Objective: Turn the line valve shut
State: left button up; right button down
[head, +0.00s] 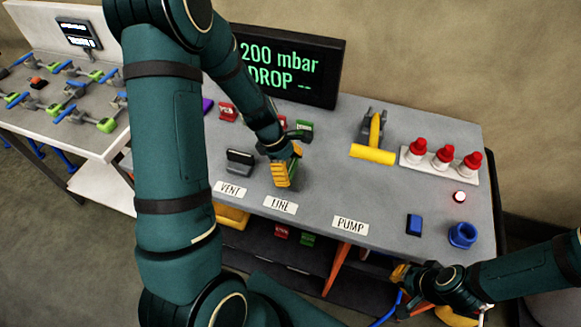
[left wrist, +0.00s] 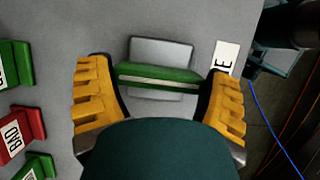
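The line valve's green handle (left wrist: 160,74) sits on a grey base plate (left wrist: 162,52) beside a partly visible label in the left wrist view. In the head view, my left gripper (head: 286,172) is down over the valve behind the LINE label (head: 280,205) and mostly hides it. Its yellow fingers (left wrist: 158,92) are wide apart, one at each end of the handle. I cannot tell whether they touch it. My right gripper (head: 428,292) is low at the front right, off the table edge, with its fingers apart and nothing seen between them.
A display (head: 285,65) reads "200 mbar DROP --". The dark vent handle (head: 240,160) is left of the line valve.

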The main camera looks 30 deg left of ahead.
pick_arm(q)
jog(key=shift+d+m, duration=0.1)
jog(key=shift+m, duration=0.3)
jog(key=m+g+p, duration=0.1)
jog(key=m, duration=0.1)
jog(key=shift+r+m, duration=0.1)
jog(key=shift+m, duration=0.2)
jog(key=m+g+p, duration=0.1)
jog(key=m+g, duration=0.1)
jog(key=m, duration=0.2)
jog(key=shift+m, duration=0.3)
jog(key=m+g+y, duration=0.1)
jog(key=m, duration=0.3)
jog(key=shift+m+p, duration=0.3)
jog(key=shift+p, duration=0.05)
jog(key=m+y, duration=0.1)
jog(key=m, duration=0.1)
jog(key=m+g+y, duration=0.1)
jog(key=m, duration=0.2)
jog(key=shift+m, duration=0.4)
jog(key=o, duration=1)
jog(key=shift+c, duration=0.2)
